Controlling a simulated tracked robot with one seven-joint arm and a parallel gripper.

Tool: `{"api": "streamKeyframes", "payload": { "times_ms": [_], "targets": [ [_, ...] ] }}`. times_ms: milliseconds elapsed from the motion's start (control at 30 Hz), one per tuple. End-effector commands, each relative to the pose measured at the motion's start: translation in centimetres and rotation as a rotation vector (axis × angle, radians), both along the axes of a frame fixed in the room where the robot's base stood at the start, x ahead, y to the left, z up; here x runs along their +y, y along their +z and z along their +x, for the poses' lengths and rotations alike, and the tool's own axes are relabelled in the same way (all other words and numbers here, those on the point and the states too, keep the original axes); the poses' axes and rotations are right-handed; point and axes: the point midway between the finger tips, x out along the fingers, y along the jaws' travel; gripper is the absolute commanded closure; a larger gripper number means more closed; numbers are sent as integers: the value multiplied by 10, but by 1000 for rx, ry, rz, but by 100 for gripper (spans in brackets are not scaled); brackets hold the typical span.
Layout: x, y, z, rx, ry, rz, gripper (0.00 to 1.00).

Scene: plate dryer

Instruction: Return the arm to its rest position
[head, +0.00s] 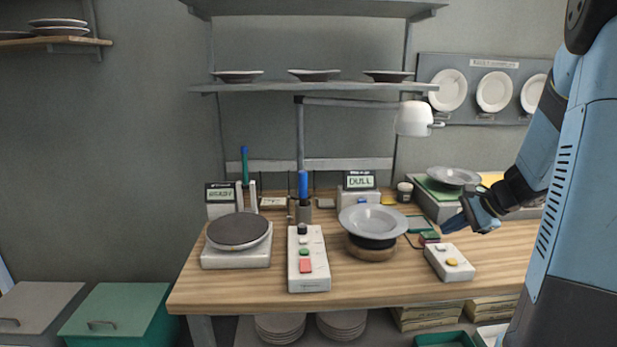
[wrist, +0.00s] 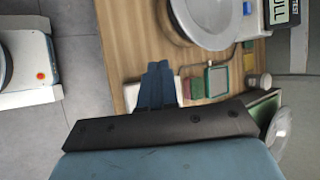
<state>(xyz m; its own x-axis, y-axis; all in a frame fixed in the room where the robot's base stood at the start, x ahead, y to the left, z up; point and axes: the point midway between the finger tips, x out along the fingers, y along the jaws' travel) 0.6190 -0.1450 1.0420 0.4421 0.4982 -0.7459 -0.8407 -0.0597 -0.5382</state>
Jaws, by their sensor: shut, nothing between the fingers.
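My gripper (head: 455,224) is at the right of the workbench, above and behind the small white box with a yellow button (head: 449,263). Its blue fingers are together and empty; they also show in the wrist view (wrist: 157,68), covering much of that box. My arm comes down from the upper right of the head view. A grey plate (head: 373,221) sits on a round stand left of my gripper, apart from it. Another grey plate (head: 454,175) lies on a green-topped grey box behind my gripper.
The wooden bench (head: 230,290) holds a dark round pad on a white base (head: 238,232), a control box with a red button (head: 306,266) and a display reading DULL (head: 359,181). A lamp (head: 413,118) overhangs the back. Shelves with plates are above; lidded bins (head: 120,310) stand left.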

Motion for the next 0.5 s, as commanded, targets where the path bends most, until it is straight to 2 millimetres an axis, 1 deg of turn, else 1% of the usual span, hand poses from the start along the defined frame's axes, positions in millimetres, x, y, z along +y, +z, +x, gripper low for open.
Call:
{"api": "streamKeyframes", "payload": {
  "times_ms": [33, 200, 300, 500],
  "targets": [
    [15, 12, -7, -15, 55, -38, 100],
    [55, 40, -35, -49, 234, -168, 100],
    [75, 54, -53, -71, 336, -247, 100],
    [107, 78, -92, -122, 527, -412, 100]
  ]
}}
